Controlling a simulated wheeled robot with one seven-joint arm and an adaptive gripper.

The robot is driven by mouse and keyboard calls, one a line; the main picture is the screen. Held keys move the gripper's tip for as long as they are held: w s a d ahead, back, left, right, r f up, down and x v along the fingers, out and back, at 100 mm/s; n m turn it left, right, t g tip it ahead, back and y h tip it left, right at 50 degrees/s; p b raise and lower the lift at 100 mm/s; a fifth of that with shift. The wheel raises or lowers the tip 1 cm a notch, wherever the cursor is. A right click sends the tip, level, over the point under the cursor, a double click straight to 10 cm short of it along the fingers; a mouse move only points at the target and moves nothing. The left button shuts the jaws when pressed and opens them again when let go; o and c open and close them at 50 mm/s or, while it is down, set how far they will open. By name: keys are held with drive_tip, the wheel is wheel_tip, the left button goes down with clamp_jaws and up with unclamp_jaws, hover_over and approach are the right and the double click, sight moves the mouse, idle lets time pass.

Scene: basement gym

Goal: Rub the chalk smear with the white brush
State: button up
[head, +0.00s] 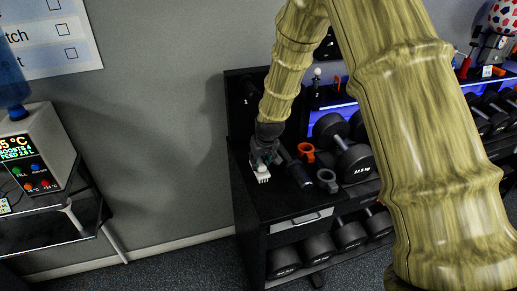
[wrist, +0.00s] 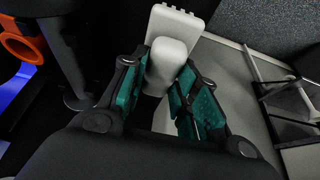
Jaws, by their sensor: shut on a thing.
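The white brush (head: 262,175) is at the left end of the black rack's top in the head view. My gripper (head: 264,157) points down over it. In the wrist view the brush (wrist: 176,24) has a pale rounded handle between the teal pads of my gripper (wrist: 163,78), which is shut on it. Its broad, toothed-edged head lies beyond the fingertips. Whether the brush touches the rack top is unclear. I cannot make out the chalk smear in either view; my gripper and the brush cover part of the top.
On the black rack (head: 286,205), a dark cylinder (head: 300,175), an orange clamp (head: 307,152), a grey clamp (head: 327,180) and a dumbbell (head: 345,150) stand right of my gripper. A grey wall rises behind. A glass side table (head: 60,228) with a dispenser (head: 38,150) stands left.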

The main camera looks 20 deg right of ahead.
drive_tip(key=shift+w+r+p, duration=0.15)
drive_tip(key=shift+r+p, duration=0.35)
drive_tip(key=shift+r, duration=0.35)
drive_tip(key=shift+r+p, duration=0.55)
drive_tip(key=shift+r, duration=0.4)
